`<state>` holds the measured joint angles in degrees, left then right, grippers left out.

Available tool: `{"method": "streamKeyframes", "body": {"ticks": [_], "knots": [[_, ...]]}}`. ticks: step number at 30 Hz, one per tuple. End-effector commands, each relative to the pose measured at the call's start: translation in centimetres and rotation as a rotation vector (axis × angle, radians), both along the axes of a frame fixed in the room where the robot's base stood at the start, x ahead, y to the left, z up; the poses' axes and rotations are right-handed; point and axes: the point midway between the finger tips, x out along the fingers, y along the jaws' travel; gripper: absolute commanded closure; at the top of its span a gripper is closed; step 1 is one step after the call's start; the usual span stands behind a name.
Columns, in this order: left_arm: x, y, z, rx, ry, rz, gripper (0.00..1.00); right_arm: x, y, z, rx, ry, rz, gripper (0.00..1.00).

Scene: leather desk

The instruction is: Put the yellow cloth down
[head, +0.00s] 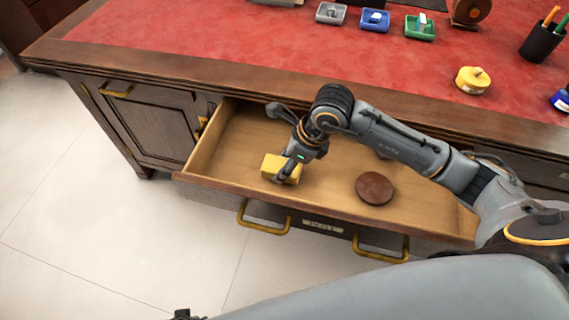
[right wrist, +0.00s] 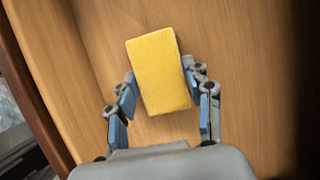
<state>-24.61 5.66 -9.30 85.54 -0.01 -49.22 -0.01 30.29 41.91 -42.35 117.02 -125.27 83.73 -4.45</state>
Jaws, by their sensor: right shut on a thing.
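The yellow cloth (head: 281,167) is a folded, block-like piece inside the open drawer, towards its left end. In the right wrist view the cloth (right wrist: 160,72) sits between the fingers of my right gripper (right wrist: 163,92), which is shut on it. In the head view my right gripper (head: 283,174) reaches down into the drawer (head: 330,200) from above. I cannot tell whether the cloth touches the drawer floor. My left gripper is not clearly in view; only a small dark part shows at the bottom edge of the head view.
A round brown disc (head: 374,188) lies in the drawer to the right of the cloth. The red-topped desk (head: 250,50) holds small trays (head: 375,20), a yellow round item (head: 473,80) and a pen cup (head: 542,42). The drawer floor between cloth and disc is bare.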

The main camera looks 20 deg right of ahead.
Motion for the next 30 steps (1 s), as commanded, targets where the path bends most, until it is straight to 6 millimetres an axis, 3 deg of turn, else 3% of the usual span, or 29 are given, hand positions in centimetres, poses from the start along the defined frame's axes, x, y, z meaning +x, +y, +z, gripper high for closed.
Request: {"method": "streamKeyframes", "body": {"ticks": [15,16,19,30], "knots": [[0.17,0.03,0.37,0.002,0.006,0.001,0.60,0.03,0.03,-0.55,0.000,-0.003,0.000,0.79],[0.29,0.00,0.55,0.001,0.003,0.001,0.60,0.02,0.04,-0.55,0.000,-0.002,0.001,0.47],[0.61,-0.08,0.98,-0.001,-0.008,0.001,0.60,0.02,0.03,-0.50,0.000,-0.002,-0.001,0.27],[0.16,-0.04,0.84,-0.001,-0.002,0.002,0.60,0.03,0.03,-0.41,0.000,-0.002,-0.001,0.26]]}}
